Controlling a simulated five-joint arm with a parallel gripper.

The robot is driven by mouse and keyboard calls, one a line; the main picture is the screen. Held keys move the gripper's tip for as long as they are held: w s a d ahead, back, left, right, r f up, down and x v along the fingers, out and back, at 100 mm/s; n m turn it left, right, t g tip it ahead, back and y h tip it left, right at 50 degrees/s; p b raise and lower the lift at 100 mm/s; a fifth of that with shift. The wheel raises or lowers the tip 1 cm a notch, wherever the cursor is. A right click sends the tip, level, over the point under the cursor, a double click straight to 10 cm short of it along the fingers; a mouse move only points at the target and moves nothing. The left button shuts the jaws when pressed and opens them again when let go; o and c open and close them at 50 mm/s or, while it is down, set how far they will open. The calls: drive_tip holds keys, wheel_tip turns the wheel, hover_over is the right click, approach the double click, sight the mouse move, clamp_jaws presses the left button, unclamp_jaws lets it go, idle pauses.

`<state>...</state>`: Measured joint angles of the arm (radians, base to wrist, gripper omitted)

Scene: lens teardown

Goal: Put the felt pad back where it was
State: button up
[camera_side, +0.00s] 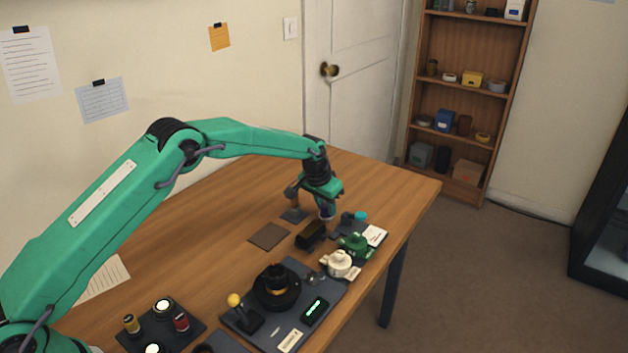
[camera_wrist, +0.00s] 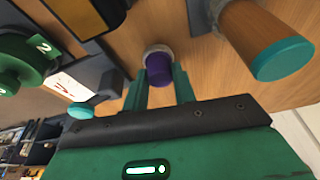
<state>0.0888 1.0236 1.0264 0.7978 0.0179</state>
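I cannot tell surely which item is the felt pad. A flat brown square (camera_side: 268,236) and a smaller dark grey square (camera_side: 294,215) lie on the table in the side view. My gripper (camera_side: 326,212) is low over the table near its far right part, pointing down. In the wrist view, my gripper's fingers (camera_wrist: 158,80) stand apart, with a purple round piece with a pale grey rim (camera_wrist: 158,68) between their tips. Whether they touch it is unclear. A wooden cylinder with a teal end (camera_wrist: 283,60) is to the right in the wrist view.
A black block (camera_side: 311,235), a green part (camera_side: 355,244), a cream part (camera_side: 340,263) and a white card (camera_side: 374,235) sit near the gripper. A dark station (camera_side: 245,325) with a black ring part (camera_side: 276,287) is nearer the front. Bare wood lies left of the squares.

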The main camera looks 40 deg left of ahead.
drive_tip(key=o, duration=0.4)
drive_tip(key=shift+c, duration=0.2)
drive_tip(key=shift+r, duration=0.15)
drive_tip(key=v, duration=1.2)
